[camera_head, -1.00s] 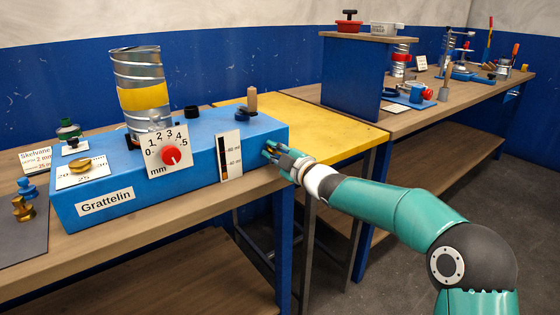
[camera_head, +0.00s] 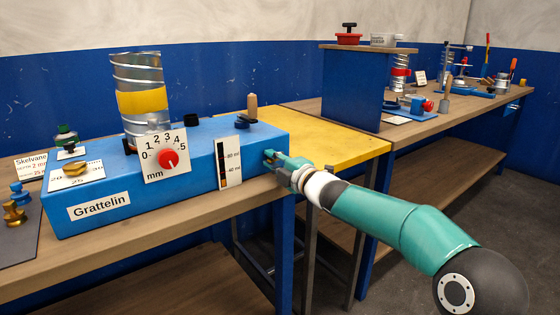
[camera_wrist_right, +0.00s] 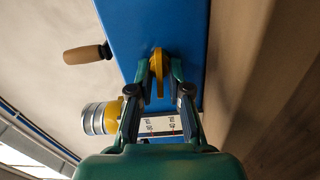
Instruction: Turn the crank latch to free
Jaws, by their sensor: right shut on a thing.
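The blue machine box (camera_head: 135,200), labelled Grattelin, stands on the bench. In the wrist view a small yellow latch (camera_wrist_right: 157,68) sits on its blue end face. My right gripper (camera_head: 272,157) is at the right end of the box. Its two fingers (camera_wrist_right: 161,72) lie on either side of the yellow latch and are shut on it. The fingers hide the latch in the head view. A crank with an upright wooden handle (camera_head: 252,107) stands on top of the box, and the handle also shows in the wrist view (camera_wrist_right: 85,54). My left gripper is not in view.
A spiral metal duct (camera_head: 142,100) with a yellow band stands on the box. A red dial (camera_head: 168,158) and a gauge (camera_head: 228,162) are on its front. A yellow table (camera_head: 335,145) lies behind my right gripper. Floor is free right of the bench.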

